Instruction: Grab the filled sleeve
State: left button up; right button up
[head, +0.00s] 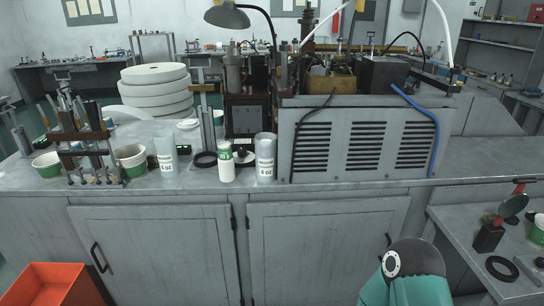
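Two translucent sleeves with white "4 oz" labels stand upright on the grey workbench. The left sleeve (165,148) is beside a green-and-white cup, and the right sleeve (265,150) is just left of the vented machine housing. A white cylinder with a green band (226,165) stands between them. Neither gripper is in view; only a teal and dark part of my own arm shows at the bottom right, below the bench top and well apart from the sleeves.
The vented machine (365,140) fills the bench's right half. A stand with upright rods (88,145) and green-and-white cups (131,160) are at left. An orange bin (50,284) is bottom left; a side table (470,235) is right.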

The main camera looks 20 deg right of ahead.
aim_at(265, 143)
jog(key=i, duration=0.9)
jog(key=u, duration=0.05)
